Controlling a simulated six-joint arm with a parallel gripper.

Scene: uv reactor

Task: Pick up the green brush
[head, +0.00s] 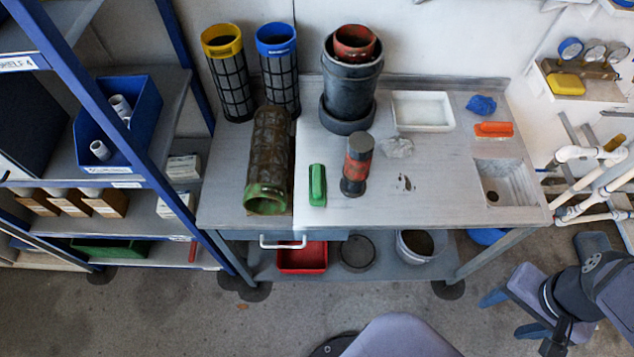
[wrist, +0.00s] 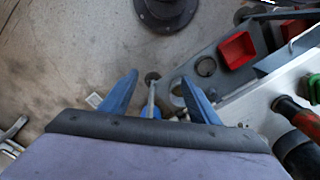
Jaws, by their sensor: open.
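The green brush (head: 317,185) lies on the grey workbench (head: 225,215), near its front edge. It lies between a dirty brown mesh cylinder with a green rim (head: 267,199) and a dark upright cylinder with a red band (head: 357,163). In the wrist view a green piece, which looks like the brush (wrist: 313,88), is cut by the right edge. My gripper (head: 508,314) is at the lower right in the head view, off the bench and well away from the brush. Its blue fingers (wrist: 159,80) are apart with nothing between them in the wrist view.
An orange brush (head: 494,129), white tray (head: 422,111) and sink (head: 505,183) are on the bench's right side. Yellow-rimmed (head: 229,72) and blue-rimmed (head: 279,70) mesh cylinders stand at the back. White pipes (head: 595,180) stand right of the bench. The front floor is partly free.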

